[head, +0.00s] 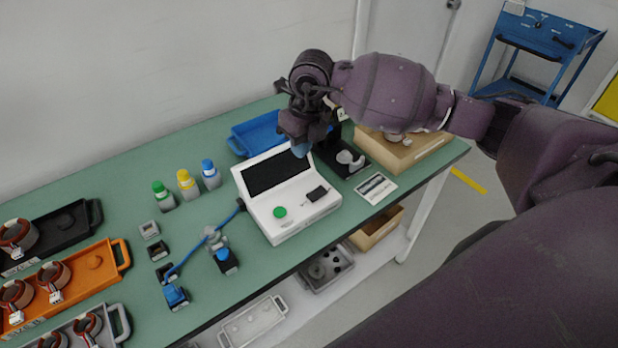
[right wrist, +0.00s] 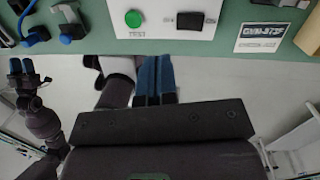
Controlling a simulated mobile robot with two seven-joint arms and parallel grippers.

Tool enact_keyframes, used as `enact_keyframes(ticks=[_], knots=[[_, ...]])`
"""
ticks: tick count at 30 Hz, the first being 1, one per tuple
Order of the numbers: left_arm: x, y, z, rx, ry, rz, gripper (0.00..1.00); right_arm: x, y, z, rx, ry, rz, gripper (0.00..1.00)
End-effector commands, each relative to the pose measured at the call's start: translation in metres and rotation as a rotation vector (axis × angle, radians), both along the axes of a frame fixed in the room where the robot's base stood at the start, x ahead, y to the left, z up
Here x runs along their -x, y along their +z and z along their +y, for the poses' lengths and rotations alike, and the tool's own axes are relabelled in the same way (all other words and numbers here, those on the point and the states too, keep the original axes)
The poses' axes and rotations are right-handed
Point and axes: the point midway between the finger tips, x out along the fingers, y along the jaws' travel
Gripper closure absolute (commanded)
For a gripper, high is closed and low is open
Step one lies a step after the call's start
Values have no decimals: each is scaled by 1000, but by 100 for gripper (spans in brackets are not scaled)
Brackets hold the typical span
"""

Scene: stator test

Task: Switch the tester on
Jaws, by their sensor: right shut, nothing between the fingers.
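The tester (head: 262,208) is a white box on the green bench with a dark, blank screen (head: 274,173). Its sloped front carries a round green button (head: 280,212) and a black rocker switch (head: 317,193). In the right wrist view the green button (right wrist: 133,18) is labelled TEST, and the black switch (right wrist: 190,20) is right of it. My right gripper (head: 301,151) is shut and empty, above the tester's back right edge. Its blue fingers (right wrist: 154,78) show together in the right wrist view, apart from the switch. My left gripper (right wrist: 21,67) shows small at that view's left; its opening is unclear.
A printed card (head: 376,188) and a black fixture (head: 345,161) are right of the tester, by a wooden box (head: 404,152). A blue tray (head: 258,134) is behind. Bottles (head: 187,183), blue connectors with a cable (head: 226,261) and stator trays (head: 97,262) are left.

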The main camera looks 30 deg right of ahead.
Motion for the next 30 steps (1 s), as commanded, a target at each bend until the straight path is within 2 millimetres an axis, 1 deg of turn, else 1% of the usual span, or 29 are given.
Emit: enact_keyframes(ticks=[1,3,6,9,14,24,27,30], knots=[[-1,0,0,0,0,-1,57,1,-1,-9,50,-23,10,100],[-1,1,0,0,0,-2,57,3,-1,-19,111,-55,24,100],[-1,1,0,0,-2,-3,57,7,-1,-30,176,-94,44,100],[-1,1,0,0,-2,-3,57,10,-1,-35,210,-122,65,100],[-1,0,0,0,0,-1,57,13,0,-38,224,-152,80,100],[3,-2,0,0,2,6,57,13,-1,-37,222,-154,80,100],[4,-2,1,0,2,7,57,13,-6,-38,221,-155,81,100],[4,-1,1,0,2,7,57,13,-16,-39,221,-154,83,100]])
